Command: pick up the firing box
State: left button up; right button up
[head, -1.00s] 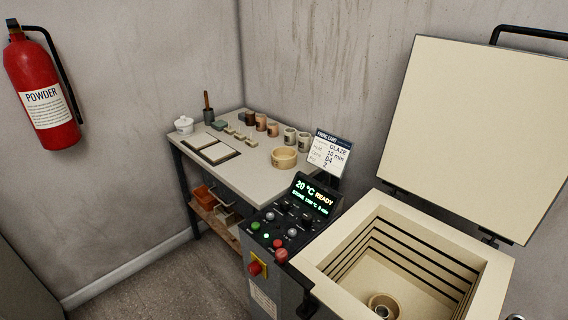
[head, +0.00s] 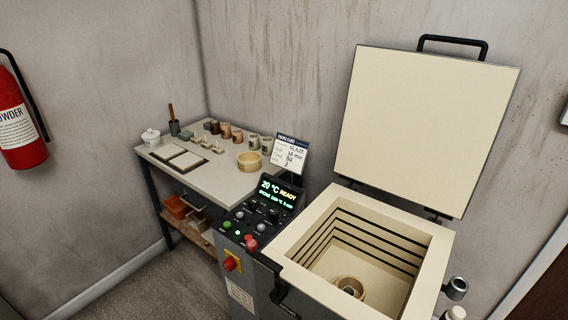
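No thing in view is labelled as a firing box. A round, cream, open-topped box (head: 249,161) sits upright on the right part of the worktable, and it could be the firing box. A similar round cream piece (head: 350,285) lies on the floor of the open kiln (head: 311,266), with a small dark-centred thing inside it. The kiln is square, cream-lined and grooved inside, with its lid (head: 425,125) raised. Neither of my grippers is in view.
The kiln's control panel (head: 253,218) reads 20 °C READY, beside a firing card (head: 288,155). A red extinguisher (head: 20,125) hangs at left.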

aim_at(247, 161)
jog(key=j+z, duration=0.15)
jog(key=z, duration=0.25)
jog(key=i+j+z, duration=0.1)
jog(key=z, duration=0.3)
jog(key=j+z, duration=0.2)
jog(key=z, duration=0.2)
jog(key=j+z, duration=0.35)
jog(key=k+j+z, duration=0.1)
jog(key=j+z, duration=0.2)
jog(key=j, duration=0.2)
jog(key=k+j+z, duration=0.1)
jog(key=j, duration=0.2)
jog(key=j+z, duration=0.15)
jog(key=j, duration=0.15)
jog(key=k+j+z, duration=0.1)
jog(key=k+j, duration=0.15)
jog(key=j, duration=0.2)
jog(key=k+j, duration=0.15)
jog(key=j, duration=0.25)
jog(key=k+j, duration=0.15)
jog(key=j, duration=0.2)
jog(key=k+j+z, duration=0.1)
jog(key=j, duration=0.3)
jog(key=k+j, duration=0.2)
jog(key=j, duration=0.15)
